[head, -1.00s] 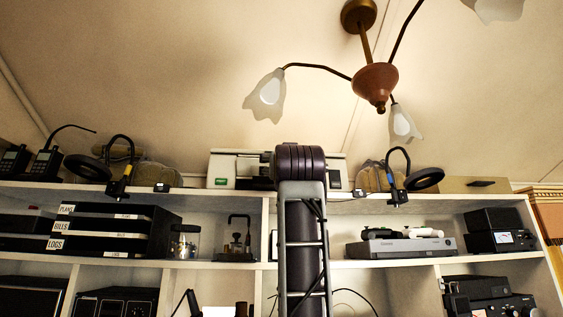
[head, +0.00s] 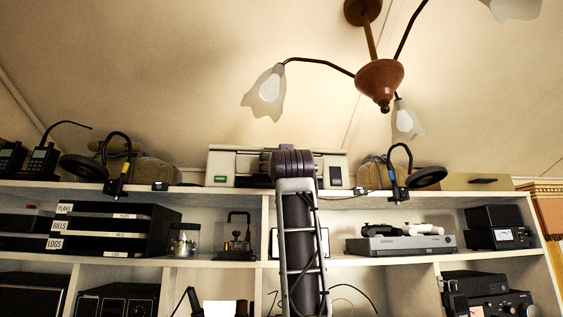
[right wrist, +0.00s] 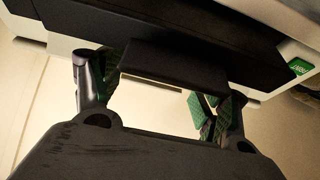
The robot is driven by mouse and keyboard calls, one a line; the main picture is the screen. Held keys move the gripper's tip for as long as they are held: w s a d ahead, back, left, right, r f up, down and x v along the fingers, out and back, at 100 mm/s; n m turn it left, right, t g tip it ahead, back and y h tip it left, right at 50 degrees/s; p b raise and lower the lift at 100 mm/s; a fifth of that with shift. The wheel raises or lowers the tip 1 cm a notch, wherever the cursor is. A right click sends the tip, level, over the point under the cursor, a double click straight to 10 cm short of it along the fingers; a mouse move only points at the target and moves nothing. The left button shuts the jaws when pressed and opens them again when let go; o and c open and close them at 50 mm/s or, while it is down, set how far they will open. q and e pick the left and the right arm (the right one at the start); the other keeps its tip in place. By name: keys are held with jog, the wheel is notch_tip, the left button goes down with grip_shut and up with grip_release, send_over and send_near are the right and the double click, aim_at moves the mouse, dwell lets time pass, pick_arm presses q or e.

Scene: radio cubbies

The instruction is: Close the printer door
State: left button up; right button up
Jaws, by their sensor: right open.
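The printer (head: 222,168) is a white machine with a green label, on the top shelf. My right arm stands upright in front of it and hides its middle, so its door cannot be made out in the head view. In the right wrist view the printer's white body (right wrist: 276,20) shows with a long dark panel (right wrist: 200,38), which may be the door. A dark flap (right wrist: 165,62) juts between the fingers. My right gripper (right wrist: 160,86) is open, with green pads, close to the printer; contact cannot be told. My left gripper is not in view.
Two clamp lamps (head: 118,170) (head: 398,178) flank the printer on the shelf edge. A hanging ceiling lamp (head: 380,80) is above. Label-fronted trays (head: 110,230) and a flat silver device (head: 400,245) fill the lower cubbies. The wall above the shelf is clear.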

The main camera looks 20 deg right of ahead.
jog(key=c, duration=1)
jog(key=shift+c, duration=0.2)
jog(key=shift+r, duration=0.25)
jog(key=shift+r+g, duration=0.2)
jog(key=shift+g, duration=0.3)
jog(key=shift+w+r+g, duration=0.1)
jog(key=shift+r+g, duration=0.05)
jog(key=shift+g, duration=0.15)
grip_shut()
jog(key=o, duration=1)
grip_release()
jog(key=shift+w, duration=0.15)
jog(key=shift+o, duration=0.2)
jog(key=shift+s, duration=0.25)
